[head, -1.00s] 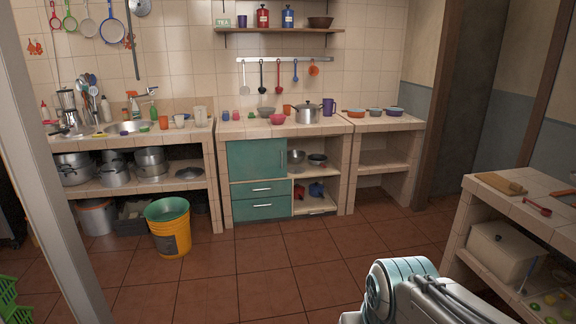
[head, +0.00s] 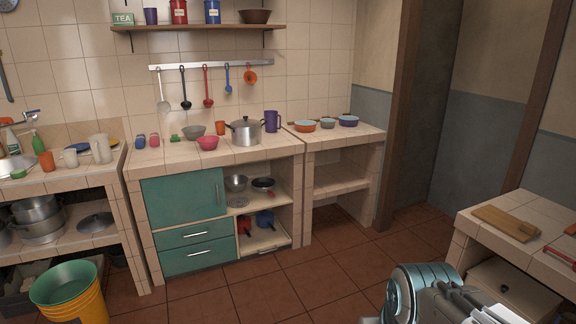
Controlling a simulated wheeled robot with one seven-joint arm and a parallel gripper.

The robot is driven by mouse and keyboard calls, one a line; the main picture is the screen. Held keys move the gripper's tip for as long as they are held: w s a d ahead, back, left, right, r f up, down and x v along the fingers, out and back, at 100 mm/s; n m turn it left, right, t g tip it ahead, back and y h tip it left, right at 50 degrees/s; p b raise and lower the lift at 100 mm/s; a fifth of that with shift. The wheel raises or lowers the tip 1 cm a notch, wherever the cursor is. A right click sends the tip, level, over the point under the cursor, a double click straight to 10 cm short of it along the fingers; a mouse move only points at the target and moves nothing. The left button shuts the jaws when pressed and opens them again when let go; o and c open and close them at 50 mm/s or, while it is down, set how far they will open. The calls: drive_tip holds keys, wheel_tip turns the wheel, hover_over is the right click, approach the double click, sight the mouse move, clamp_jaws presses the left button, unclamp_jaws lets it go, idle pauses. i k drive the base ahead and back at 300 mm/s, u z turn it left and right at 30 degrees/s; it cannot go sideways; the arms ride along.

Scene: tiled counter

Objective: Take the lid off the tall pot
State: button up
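A silver metal pot (head: 245,133) with a lid (head: 244,122) on it stands on the tiled counter above the teal cabinet, near the counter's right end. It is the tallest pot on that counter top. Part of my arm (head: 420,292) shows at the bottom right of the head view, well short of the counter. My gripper is not in view.
A pink bowl (head: 207,143), a grey bowl (head: 194,130), an orange cup (head: 221,128) and a purple pitcher (head: 271,121) stand close around the pot. A yellow bucket (head: 75,305) is on the floor at left. Another counter (head: 540,215) is at right. The middle floor (head: 250,300) is clear.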

sight(246, 122)
drive_tip(key=i, duration=1.7)
drive_tip(key=u, duration=0.25)
drive_tip(key=i, duration=1.55)
drive_tip(key=u, duration=0.65)
drive_tip(key=i, duration=1.3)
drive_tip(key=u, duration=0.3)
